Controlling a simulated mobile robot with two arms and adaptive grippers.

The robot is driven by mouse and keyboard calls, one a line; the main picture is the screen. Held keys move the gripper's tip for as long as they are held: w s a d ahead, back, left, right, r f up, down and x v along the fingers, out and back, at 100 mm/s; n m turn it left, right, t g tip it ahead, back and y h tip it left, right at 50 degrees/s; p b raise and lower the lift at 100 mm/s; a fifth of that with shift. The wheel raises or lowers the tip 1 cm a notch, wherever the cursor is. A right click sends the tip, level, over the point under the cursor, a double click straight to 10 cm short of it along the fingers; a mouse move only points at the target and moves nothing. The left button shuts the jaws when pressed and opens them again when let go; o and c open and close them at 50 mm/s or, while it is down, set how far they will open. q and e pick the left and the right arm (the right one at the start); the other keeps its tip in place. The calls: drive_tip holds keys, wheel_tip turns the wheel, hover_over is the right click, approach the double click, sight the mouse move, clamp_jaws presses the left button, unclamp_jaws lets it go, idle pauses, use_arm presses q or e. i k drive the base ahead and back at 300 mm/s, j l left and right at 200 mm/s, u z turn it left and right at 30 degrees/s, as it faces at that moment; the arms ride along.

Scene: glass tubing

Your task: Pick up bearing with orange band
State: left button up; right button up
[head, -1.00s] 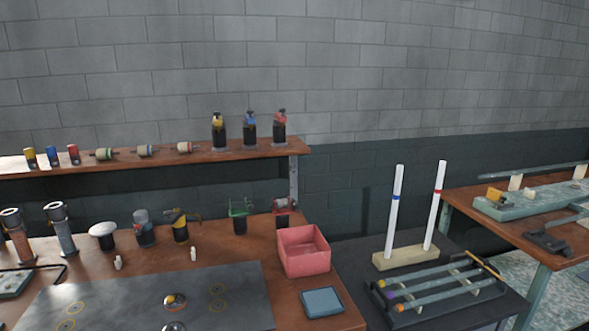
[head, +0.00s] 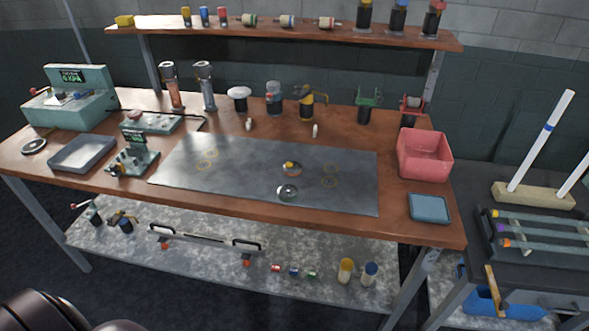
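Two small round metal pieces lie on the dark grey mat (head: 235,178) on the workbench. The farther piece (head: 291,169) has a small orange-yellow part on it and may be the bearing with the orange band; it is too small to be sure. The nearer piece (head: 287,192) looks plain silver with a dark middle. Neither of my grippers is in view. Only dark rounded parts, probably mine, show at the bottom left.
A pink bin (head: 425,154) and a blue tray (head: 429,208) stand at the bench's right end. Cups and holders line the back under a raised shelf (head: 290,34). A grey tray (head: 82,153) and gauge unit (head: 69,97) are left. The mat is mostly clear.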

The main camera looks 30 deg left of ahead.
sight(291, 168)
drive_tip(key=i+l+u, duration=0.2)
drive_tip(key=l, duration=0.35)
drive_tip(key=i+l+u, duration=0.2)
drive_tip(key=l, duration=0.35)
drive_tip(key=l+u, duration=0.25)
drive_tip(key=l, duration=0.3)
